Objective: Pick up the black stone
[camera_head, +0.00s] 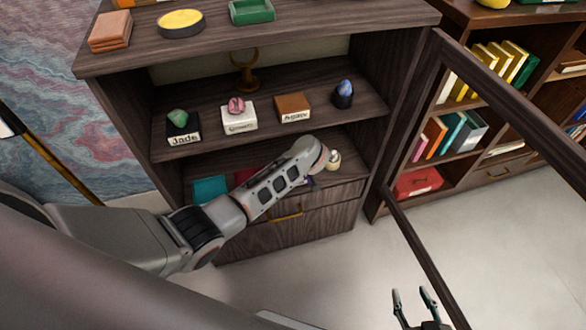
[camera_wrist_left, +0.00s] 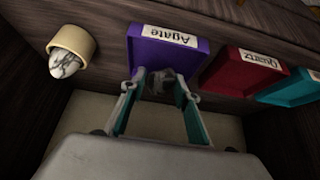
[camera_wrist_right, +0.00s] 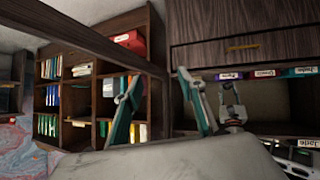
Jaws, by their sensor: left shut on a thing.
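My left arm reaches across to the lower shelf of the open cabinet in the head view, and its gripper is hidden there behind my own wrist. In the left wrist view my left gripper (camera_wrist_left: 160,88) is shut on a small dark, glassy thing (camera_wrist_left: 160,84) in front of the purple Agate box (camera_wrist_left: 170,52). The held thing is too small to identify surely as the black stone. My right gripper (camera_head: 416,293) is open and empty, low in front of the cabinet.
A white-grey stone in a cream cup (camera_wrist_left: 70,50) stands beside the Agate box. Red Quartz (camera_wrist_left: 245,70) and teal (camera_wrist_left: 290,88) boxes lie on its other side. A Jade stone (camera_head: 178,118) and a pink stone (camera_head: 236,105) sit above. The open door frame (camera_head: 415,235) stands at right.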

